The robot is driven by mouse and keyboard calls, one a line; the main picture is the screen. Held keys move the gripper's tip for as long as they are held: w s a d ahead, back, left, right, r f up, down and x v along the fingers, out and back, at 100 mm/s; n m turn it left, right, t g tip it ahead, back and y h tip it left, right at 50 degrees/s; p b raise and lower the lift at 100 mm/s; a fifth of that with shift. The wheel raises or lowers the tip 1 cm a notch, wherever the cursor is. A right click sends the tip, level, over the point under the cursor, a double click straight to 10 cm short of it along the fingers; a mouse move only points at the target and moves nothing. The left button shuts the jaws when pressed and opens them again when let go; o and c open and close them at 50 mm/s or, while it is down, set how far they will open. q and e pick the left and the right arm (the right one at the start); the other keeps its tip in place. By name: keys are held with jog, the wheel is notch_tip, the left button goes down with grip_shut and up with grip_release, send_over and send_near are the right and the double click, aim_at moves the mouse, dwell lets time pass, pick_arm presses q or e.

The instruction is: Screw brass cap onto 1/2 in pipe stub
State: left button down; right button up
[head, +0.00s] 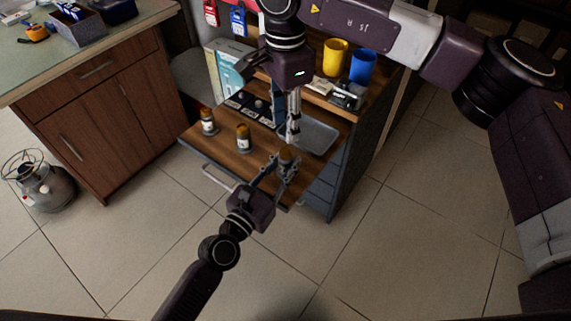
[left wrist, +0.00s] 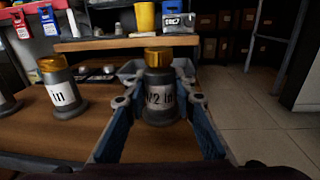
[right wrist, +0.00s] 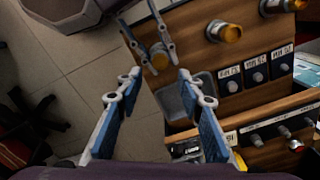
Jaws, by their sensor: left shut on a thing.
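The 1/2 in pipe stub (left wrist: 160,98) is a dark upright cylinder with a white label and a brass-coloured top (left wrist: 158,56). I cannot tell if that top is a cap or bare thread. It stands near the front right corner of the wooden worktop (head: 222,143). My left gripper (head: 287,166) is shut on the stub, one finger on each side. My right gripper (head: 293,135) points down just above and behind the stub. In the right wrist view its fingers (right wrist: 160,85) are wide apart with nothing between them.
Two similar brass-topped stubs (head: 243,138) (head: 207,121) stand to the left. A grey tray (head: 322,134) lies at the right, with a row of labelled small parts (right wrist: 256,76) beside it. A shelf behind holds yellow (head: 335,57) and blue (head: 363,66) cups.

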aim_at(285, 152)
jog(key=shift+n, duration=0.5)
jog(key=shift+f, duration=0.1)
jog(key=shift+f, duration=3.9)
jog(key=shift+c, duration=0.5)
grip_shut()
